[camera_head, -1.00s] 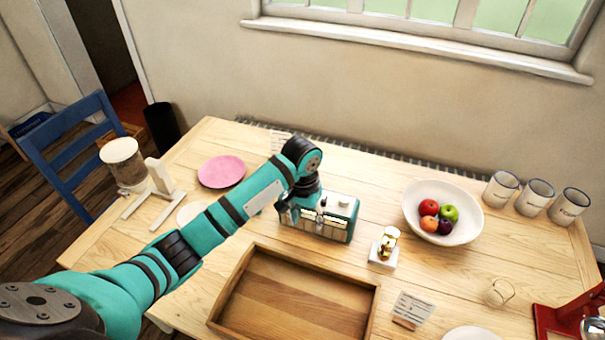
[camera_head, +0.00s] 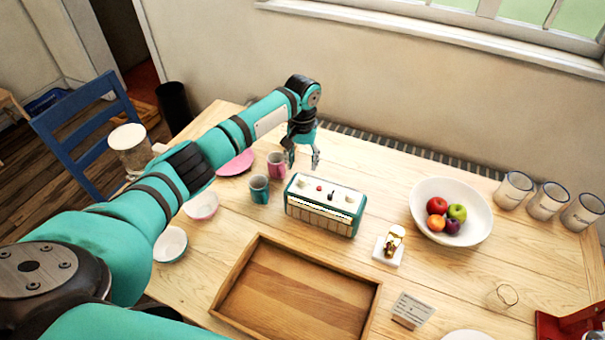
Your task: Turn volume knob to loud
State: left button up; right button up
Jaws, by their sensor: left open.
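A teal and cream radio (camera_head: 322,218) stands upright on the wooden table. Its pale top carries several small controls, including a red one (camera_head: 319,188) and pale knobs near the left end (camera_head: 303,182) and right end (camera_head: 348,199). Which is the volume knob, and where it is set, is too small to tell. My left gripper (camera_head: 303,163) is open and empty. It points down, above and behind the left end of the radio, apart from it. My right gripper is not in view.
A pink cup (camera_head: 277,166) and a teal cup (camera_head: 259,190) stand left of the radio. A wooden tray (camera_head: 376,308) lies in front. A gold ornament on a white base (camera_head: 389,248) and a fruit bowl (camera_head: 476,193) are to the right.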

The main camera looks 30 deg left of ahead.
aim_at(303, 179)
pick_arm(q)
notch_tip(303, 179, down, 7)
jog(key=shift+f, duration=0.1)
dwell(0.3)
grip_shut()
